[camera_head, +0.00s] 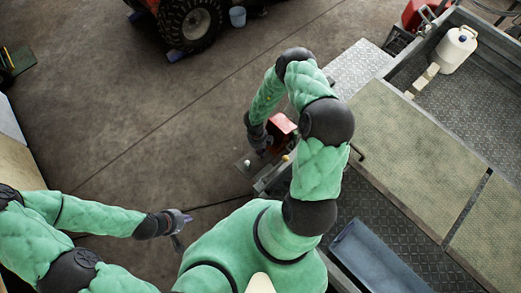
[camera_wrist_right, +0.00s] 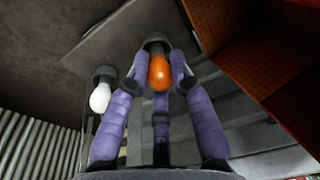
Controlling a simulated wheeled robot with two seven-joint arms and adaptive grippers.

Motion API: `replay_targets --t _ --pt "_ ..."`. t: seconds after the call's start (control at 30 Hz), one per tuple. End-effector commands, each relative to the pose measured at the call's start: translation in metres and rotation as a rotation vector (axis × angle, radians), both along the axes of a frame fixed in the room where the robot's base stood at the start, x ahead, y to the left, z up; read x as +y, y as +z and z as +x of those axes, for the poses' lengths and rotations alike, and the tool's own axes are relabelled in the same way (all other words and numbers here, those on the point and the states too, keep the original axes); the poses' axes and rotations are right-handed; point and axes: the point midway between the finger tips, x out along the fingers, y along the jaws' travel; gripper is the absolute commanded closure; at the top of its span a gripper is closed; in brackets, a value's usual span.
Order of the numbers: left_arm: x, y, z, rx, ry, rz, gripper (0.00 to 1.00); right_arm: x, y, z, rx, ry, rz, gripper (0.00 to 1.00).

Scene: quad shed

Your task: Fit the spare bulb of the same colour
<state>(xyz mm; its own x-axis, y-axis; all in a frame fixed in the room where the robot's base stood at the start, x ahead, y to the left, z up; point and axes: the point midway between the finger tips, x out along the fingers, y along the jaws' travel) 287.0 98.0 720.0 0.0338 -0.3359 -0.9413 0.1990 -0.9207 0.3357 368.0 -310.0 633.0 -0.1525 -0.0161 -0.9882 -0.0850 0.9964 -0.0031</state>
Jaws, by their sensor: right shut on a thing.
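In the right wrist view an orange bulb (camera_wrist_right: 159,74) sits between the purple fingers of my right gripper (camera_wrist_right: 157,66), which is shut on it. A dark collar or socket (camera_wrist_right: 155,46) is at the bulb's far end; I cannot tell how firmly they join. A white bulb (camera_wrist_right: 99,98) stands in a similar dark holder (camera_wrist_right: 104,74) to the left, outside the fingers. In the head view my right gripper (camera_head: 260,149) is beside a red box (camera_head: 281,130), its fingers partly hidden. My left gripper (camera_head: 180,229) is open and empty over the floor.
A small white tip (camera_head: 247,163) and a yellow one (camera_head: 285,158) show on grey metalwork near my right gripper. A trailer bed with mesh panels (camera_head: 400,145) and a white jug (camera_head: 456,48) lies right. The concrete floor (camera_head: 130,110) is open at left.

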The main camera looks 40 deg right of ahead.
Motion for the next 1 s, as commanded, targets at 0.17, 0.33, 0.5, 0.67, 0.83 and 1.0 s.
replay_targets --t 0.17,0.33,0.5,0.67,0.83,1.0 --pt "0.0 -0.0018 -0.0001 0.0 0.0 0.0 1.0 -0.0001 -0.0028 0.0 0.0 0.0 0.0 0.9" --pt "0.0 -0.0017 0.0 0.0 0.0 0.0 1.0 -0.0001 -0.0029 0.0001 0.0 0.0 0.0 0.5" --pt "0.0 -0.0017 -0.0001 0.0 0.0 0.0 1.0 0.0 -0.0028 0.0001 0.0 0.0 0.0 0.5" --pt "0.0 -0.0017 0.0 0.0 0.0 0.0 1.0 0.0 -0.0029 0.0 0.0 0.0 0.0 0.27" --pt "0.0 -0.0017 0.0 0.0 0.0 0.0 1.0 0.0001 -0.0029 -0.0001 0.0 0.0 0.0 0.26" --pt "0.0 -0.0014 0.0 0.0 0.0 0.0 1.0 0.0001 -0.0025 0.0 0.0 0.0 0.0 0.26"
